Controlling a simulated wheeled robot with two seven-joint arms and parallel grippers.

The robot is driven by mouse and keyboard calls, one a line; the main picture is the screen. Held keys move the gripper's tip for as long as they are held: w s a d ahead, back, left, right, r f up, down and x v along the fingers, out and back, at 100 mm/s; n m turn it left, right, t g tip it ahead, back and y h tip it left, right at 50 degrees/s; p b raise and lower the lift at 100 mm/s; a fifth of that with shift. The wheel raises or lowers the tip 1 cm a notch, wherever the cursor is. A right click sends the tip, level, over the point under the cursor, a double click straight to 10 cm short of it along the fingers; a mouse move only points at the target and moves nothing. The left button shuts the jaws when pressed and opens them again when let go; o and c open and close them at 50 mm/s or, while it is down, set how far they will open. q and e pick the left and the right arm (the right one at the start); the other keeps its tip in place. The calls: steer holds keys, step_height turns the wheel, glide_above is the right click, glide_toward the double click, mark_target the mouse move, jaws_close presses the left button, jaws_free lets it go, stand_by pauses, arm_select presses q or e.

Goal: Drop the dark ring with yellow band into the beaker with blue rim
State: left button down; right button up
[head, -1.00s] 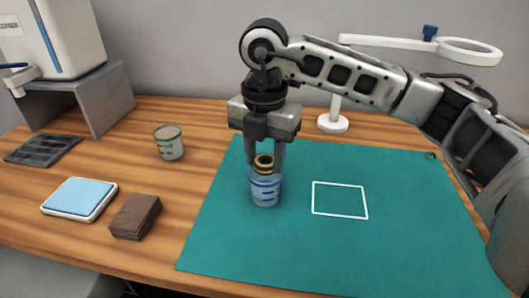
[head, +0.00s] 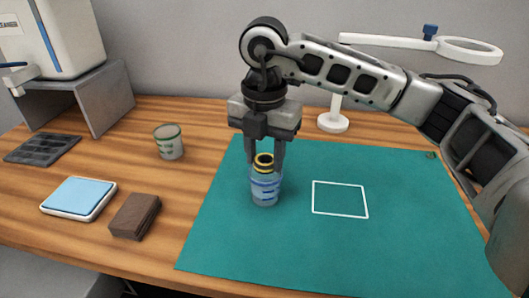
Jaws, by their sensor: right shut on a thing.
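The dark ring with yellow band (head: 264,162) is between the fingertips of my right gripper (head: 264,165), which is shut on it. The ring is at the mouth of the beaker with blue rim (head: 265,190), which stands upright on the green mat. The fingertips are at the height of the beaker's rim and hide part of it. I cannot tell whether the ring is just above the rim or slightly inside. My left gripper is not in view.
A beaker with green rim (head: 169,143) stands on the wooden table to the left. A blue-topped pad (head: 78,197) and a brown block (head: 135,216) lie at front left. The green mat (head: 400,240) is clear around a white outlined rectangle. A ring-lamp stand (head: 333,122) is behind.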

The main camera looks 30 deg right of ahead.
steer(key=o, duration=1.1)
steer(key=shift+c, duration=0.2)
step_height(320, 180, up, 16)
steer(key=p, duration=0.2)
steer(key=shift+f, duration=0.1)
